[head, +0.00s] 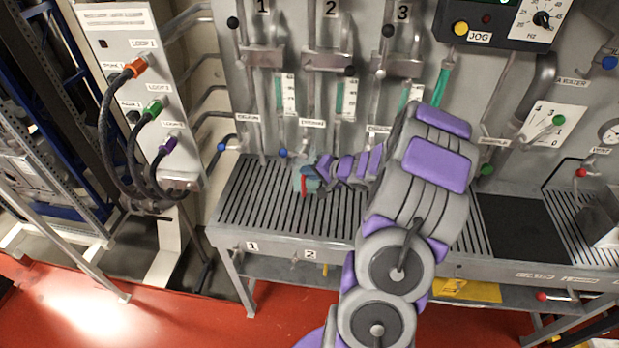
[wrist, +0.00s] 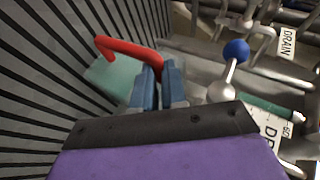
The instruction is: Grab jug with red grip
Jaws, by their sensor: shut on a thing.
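The jug (wrist: 108,77) is pale translucent green with a red grip (wrist: 125,45). In the wrist view it sits just beyond my gripper (wrist: 160,72), over the slatted bench. The blue fingers of my gripper are shut on the end of the red grip. In the head view the jug (head: 299,182) stands on the slatted bench below the column marked 2, its red grip (head: 304,187) facing front. My gripper (head: 311,174) reaches it from the right and partly covers it.
The slatted bench (head: 250,215) runs along the wall panel. A blue-knobbed valve (wrist: 236,52) is close to the right of the fingers in the wrist view. Hoses (head: 108,135) hang at a cabinet on the left. The slats left of the jug are clear.

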